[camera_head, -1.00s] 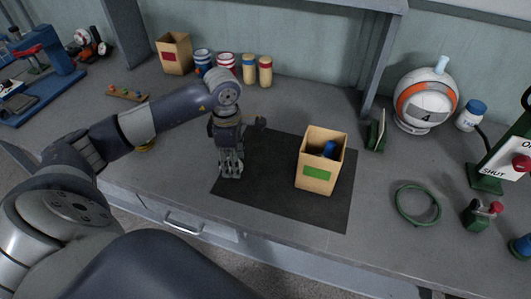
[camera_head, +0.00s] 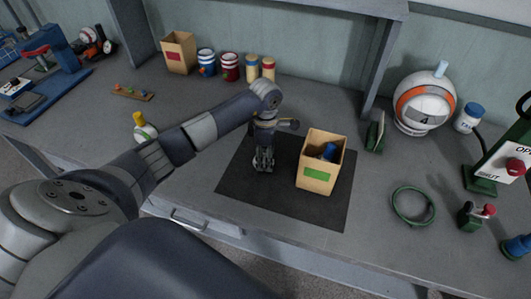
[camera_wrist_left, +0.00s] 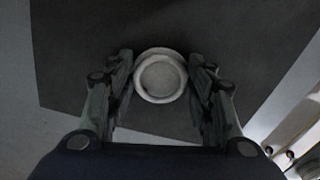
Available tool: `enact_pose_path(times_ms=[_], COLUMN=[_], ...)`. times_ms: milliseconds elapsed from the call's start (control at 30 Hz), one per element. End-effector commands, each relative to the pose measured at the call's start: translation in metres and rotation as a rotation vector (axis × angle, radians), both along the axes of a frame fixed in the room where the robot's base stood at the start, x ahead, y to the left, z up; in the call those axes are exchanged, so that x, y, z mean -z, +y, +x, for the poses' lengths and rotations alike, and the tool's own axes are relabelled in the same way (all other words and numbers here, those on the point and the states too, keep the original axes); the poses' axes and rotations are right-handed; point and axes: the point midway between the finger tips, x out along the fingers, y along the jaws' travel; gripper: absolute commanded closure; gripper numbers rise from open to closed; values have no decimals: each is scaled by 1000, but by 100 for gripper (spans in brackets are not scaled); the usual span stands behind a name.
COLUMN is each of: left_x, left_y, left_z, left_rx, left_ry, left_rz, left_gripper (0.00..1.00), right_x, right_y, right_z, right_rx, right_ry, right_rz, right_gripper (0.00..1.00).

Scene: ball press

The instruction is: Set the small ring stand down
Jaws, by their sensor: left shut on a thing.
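The small ring stand (camera_wrist_left: 161,76) is a pale grey ring with a round hollow, seen from above between the fingers in the left wrist view. My left gripper (camera_wrist_left: 161,84) is shut on it, one finger on each side. In the head view my left gripper (camera_head: 263,164) points down over the left part of the dark mat (camera_head: 285,207), just left of the cardboard box. The fingers mostly hide the ring stand there. I cannot tell whether it touches the mat. My right gripper is not in view.
An open box with a green label (camera_head: 318,175) stands on the mat, a blue-ended item inside. A green hose loop (camera_head: 414,222) and a ball (camera_head: 424,103) are to the right. Tins (camera_head: 230,67) and a red-labelled box (camera_head: 178,55) stand behind. The mat's front is clear.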

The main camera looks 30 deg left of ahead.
Motion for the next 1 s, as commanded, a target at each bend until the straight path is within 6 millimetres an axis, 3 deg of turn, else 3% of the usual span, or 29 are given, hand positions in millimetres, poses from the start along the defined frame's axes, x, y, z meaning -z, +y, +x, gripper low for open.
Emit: enact_pose_path(times_ms=[300, 333, 400, 767, 867, 1000], left_x=[4, 3, 3, 1, -4, -25], left_y=[1, 0, 0, 0, 1, 2], left_z=[0, 0, 0, 0, 1, 1], left_rx=[-1, -1, -1, -1, -1, 0], left_ry=[-1, -1, -1, 0, -3, -6], left_rz=[0, 0, 0, -1, 1, 2], left_gripper=[72, 47, 31, 31, 31, 31], right_x=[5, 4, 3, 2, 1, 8], right_y=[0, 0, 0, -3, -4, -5], right_z=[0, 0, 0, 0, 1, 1], right_rx=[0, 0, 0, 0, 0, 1], right_ry=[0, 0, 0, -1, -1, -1], right_rz=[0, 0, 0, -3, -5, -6], right_gripper=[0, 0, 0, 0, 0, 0])
